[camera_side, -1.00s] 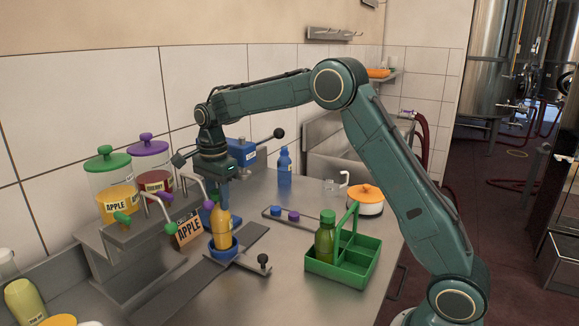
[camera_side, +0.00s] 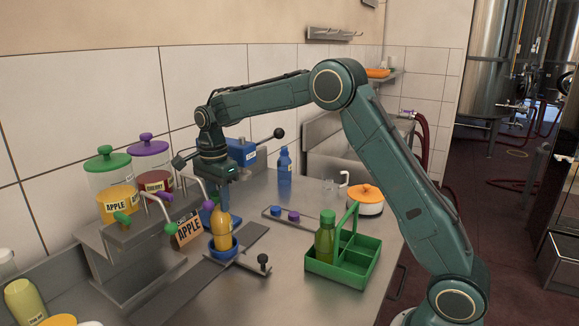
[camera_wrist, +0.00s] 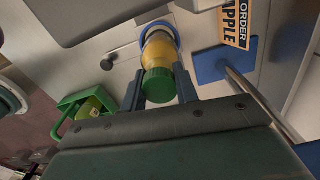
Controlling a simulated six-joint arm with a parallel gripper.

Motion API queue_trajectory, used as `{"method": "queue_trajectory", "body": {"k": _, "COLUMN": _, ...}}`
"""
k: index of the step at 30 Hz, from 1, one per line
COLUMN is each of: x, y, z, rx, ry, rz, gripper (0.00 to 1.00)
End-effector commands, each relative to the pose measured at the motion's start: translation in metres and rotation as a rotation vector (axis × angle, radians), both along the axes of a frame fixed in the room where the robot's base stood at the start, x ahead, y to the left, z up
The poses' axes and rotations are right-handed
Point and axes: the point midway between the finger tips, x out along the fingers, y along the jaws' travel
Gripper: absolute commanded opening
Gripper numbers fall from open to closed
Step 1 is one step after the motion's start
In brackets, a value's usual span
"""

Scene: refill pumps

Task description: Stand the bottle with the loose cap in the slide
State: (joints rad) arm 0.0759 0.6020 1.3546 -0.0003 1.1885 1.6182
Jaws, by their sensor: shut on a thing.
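The yellow-orange bottle (camera_side: 222,235) stands in the blue cup (camera_side: 234,254) of the slide, beside the order card. The wrist view shows its yellow body (camera_wrist: 159,50) and green cap (camera_wrist: 165,92), with the blue cup's rim (camera_wrist: 146,31) around its lower end. My gripper (camera_side: 221,200) is above the cup, its fingers (camera_wrist: 160,85) on both sides of the bottle's upper part, shut on it. In the side view the cap is hidden by my gripper. I cannot tell how tightly the cap sits.
A green caddy (camera_side: 322,268) with a green-capped bottle (camera_side: 325,238) stands to the right. The order card reading APPLE (camera_side: 187,229) is close left of my gripper. Juice jars (camera_side: 116,204) stand behind left, a blue bottle (camera_side: 284,167) at the back.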

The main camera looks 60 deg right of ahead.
Motion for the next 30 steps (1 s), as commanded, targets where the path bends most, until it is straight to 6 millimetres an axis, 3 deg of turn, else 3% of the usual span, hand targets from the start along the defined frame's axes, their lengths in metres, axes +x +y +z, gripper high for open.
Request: {"method": "queue_trajectory", "body": {"k": 30, "x": 0.0, "y": 0.0, "z": -0.01, "rx": 0.0, "ry": -0.002, "rz": 0.0, "gripper": 0.0}}
